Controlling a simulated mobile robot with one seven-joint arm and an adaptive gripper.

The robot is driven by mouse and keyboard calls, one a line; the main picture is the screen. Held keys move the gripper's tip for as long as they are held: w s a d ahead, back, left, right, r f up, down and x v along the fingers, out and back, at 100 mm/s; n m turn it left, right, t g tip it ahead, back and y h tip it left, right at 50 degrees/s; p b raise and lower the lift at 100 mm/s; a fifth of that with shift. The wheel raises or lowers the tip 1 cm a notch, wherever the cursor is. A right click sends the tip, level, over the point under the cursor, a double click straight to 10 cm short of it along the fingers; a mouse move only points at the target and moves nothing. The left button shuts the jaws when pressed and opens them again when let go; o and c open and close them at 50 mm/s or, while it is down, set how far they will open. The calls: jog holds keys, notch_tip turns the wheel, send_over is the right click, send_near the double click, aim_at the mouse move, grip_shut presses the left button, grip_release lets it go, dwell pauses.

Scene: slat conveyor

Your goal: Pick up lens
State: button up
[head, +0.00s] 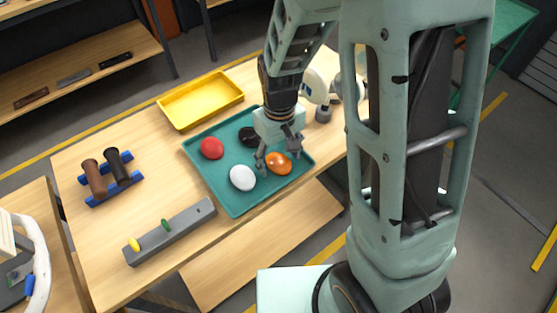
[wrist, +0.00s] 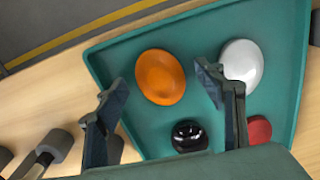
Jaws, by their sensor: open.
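The teal tray (head: 207,183) on the wooden table holds several smooth oval lenses. An orange lens (head: 278,163) lies nearest my gripper, a white one (head: 242,178) to its left, a red one (head: 212,148) farther back, and a black one (head: 249,137) partly hidden behind my gripper. My gripper (head: 279,157) is open and empty over the tray, at the orange lens. In the wrist view my gripper (wrist: 166,88) has its fingers apart, with the orange lens (wrist: 160,77) framed between and slightly beyond them. The white lens (wrist: 241,63) lies just past the right finger.
A yellow tray (head: 200,101) stands behind the teal tray. A grey bar (head: 185,232) with a yellow and a green piece lies at the front left. A blue rack (head: 122,182) holds brown and black rollers. White and grey equipment (head: 324,108) stands right of the teal tray.

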jog(key=c, duration=1.2)
jog(key=shift+r, duration=0.15)
